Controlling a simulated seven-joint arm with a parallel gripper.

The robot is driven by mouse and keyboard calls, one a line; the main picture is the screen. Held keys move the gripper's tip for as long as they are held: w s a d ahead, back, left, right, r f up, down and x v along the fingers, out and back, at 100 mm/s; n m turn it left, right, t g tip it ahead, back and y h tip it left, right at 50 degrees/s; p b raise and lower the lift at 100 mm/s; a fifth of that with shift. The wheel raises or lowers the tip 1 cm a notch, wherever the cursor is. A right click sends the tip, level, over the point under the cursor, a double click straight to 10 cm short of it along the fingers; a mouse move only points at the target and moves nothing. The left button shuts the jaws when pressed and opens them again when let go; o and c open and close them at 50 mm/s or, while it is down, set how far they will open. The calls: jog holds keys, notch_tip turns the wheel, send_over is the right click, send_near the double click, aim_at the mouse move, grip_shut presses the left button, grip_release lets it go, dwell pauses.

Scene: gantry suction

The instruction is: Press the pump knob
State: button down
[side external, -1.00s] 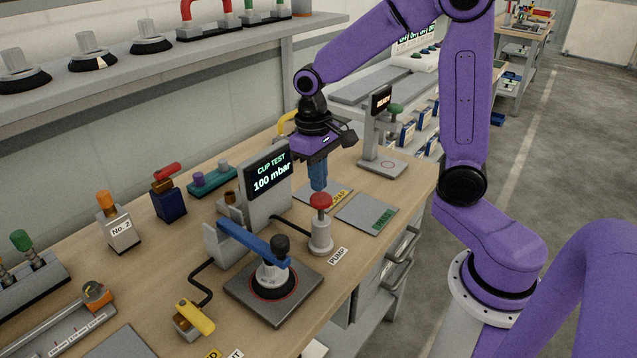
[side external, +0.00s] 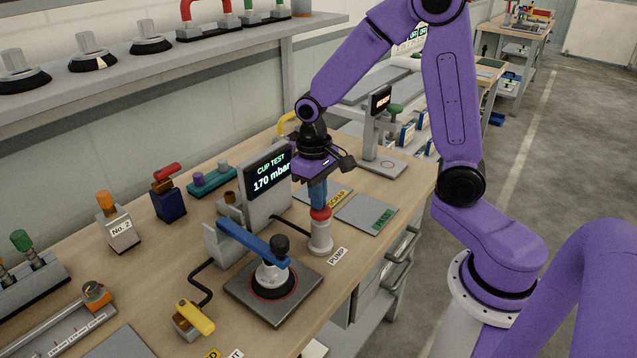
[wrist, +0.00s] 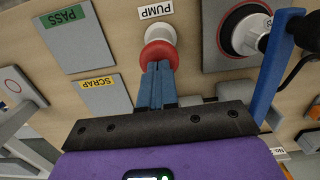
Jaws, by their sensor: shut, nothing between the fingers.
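The pump is a white post with a red knob (side external: 320,213) on top, standing behind the PUMP label (side external: 338,256). My gripper (side external: 319,205) points straight down with its blue fingers shut and empty. The fingertips meet the top of the red knob. In the wrist view the shut fingers (wrist: 157,70) end at the red knob (wrist: 158,55), covering part of it. The display (side external: 269,176) behind reads CUP TEST 170 mbar.
A suction cup (side external: 272,278) sits on a grey plate left of the pump, with a blue lever bar (side external: 250,240) over it. SCRAP and PASS (side external: 366,214) pads lie to the right. A yellow-handled valve (side external: 194,317) is at the front left.

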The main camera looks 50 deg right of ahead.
jog(key=shift+s+f, duration=0.1)
jog(key=shift+f, duration=0.1)
notch_tip(320, 180, up, 14)
jog(key=w, duration=0.1)
jog(key=shift+r, duration=0.2)
dwell(0.4)
jog(key=shift+w, duration=0.1)
notch_tip(320, 180, up, 3)
jog(key=shift+r, duration=0.2)
jog(key=shift+s+f, duration=0.15)
jog(key=shift+s, duration=0.05)
jog(key=f, duration=0.9)
jog(key=s+f, duration=0.1)
jog(key=f, duration=0.3)
jog(key=shift+f, duration=0.4)
